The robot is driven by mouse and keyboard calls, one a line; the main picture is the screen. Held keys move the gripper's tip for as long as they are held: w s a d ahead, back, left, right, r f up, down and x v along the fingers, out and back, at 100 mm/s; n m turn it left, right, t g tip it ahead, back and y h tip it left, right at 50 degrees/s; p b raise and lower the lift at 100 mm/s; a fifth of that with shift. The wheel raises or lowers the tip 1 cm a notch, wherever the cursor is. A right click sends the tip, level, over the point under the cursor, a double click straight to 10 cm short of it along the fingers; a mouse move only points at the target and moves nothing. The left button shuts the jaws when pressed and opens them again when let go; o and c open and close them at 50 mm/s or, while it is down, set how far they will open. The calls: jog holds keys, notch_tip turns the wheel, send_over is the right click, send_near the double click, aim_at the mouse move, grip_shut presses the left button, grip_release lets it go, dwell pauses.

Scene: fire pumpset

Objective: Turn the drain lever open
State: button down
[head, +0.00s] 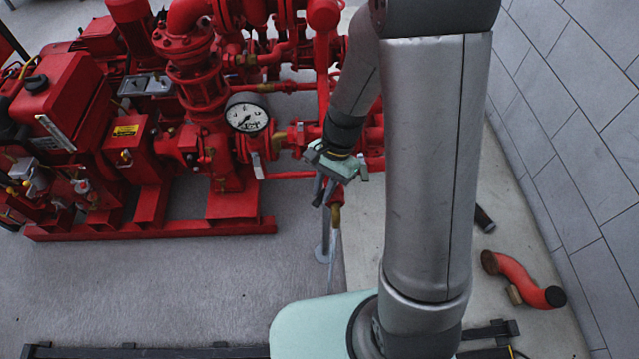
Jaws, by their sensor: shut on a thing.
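My gripper (324,192) hangs below my wrist at the red pipework, right of the pressure gauge. Its dark fingers are shut at a small drain valve with a brass body (336,214), under a short red pipe. The drain lever is mostly hidden by the fingers and is too small to make out clearly. It appears to be between the fingertips. The lever's exact angle cannot be told. A thin grey pipe (333,250) runs down below the brass body towards the floor.
A white-faced pressure gauge (246,117) and a small pale lever (258,165) sit left of my gripper. The red pumpset (150,150) fills the upper left. A loose red bent pipe (525,282) lies at the right, near the tiled wall (580,120).

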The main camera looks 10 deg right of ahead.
jog(key=shift+s+d+n+g+h+b, duration=0.1)
jog(key=shift+s+d+n+g+h, duration=0.3)
jog(key=shift+n, duration=0.9)
jog(key=shift+s+d+n+h+b, duration=0.1)
jog(key=shift+d+n+h, duration=0.45)
jog(key=shift+n, duration=0.75)
jog(key=shift+s+d+n+g+h+b, duration=0.15)
jog(key=shift+d+n+h, duration=0.35)
jog(key=shift+n, duration=0.8)
jog(key=c, duration=1.3)
grip_release()
jog(key=shift+c, duration=0.2)
jog(key=shift+r, duration=0.1)
jog(key=v, duration=1.7)
jog(key=shift+b, duration=0.35)
jog(key=shift+w+d+r, duration=0.1)
jog(key=shift+w+d, duration=0.05)
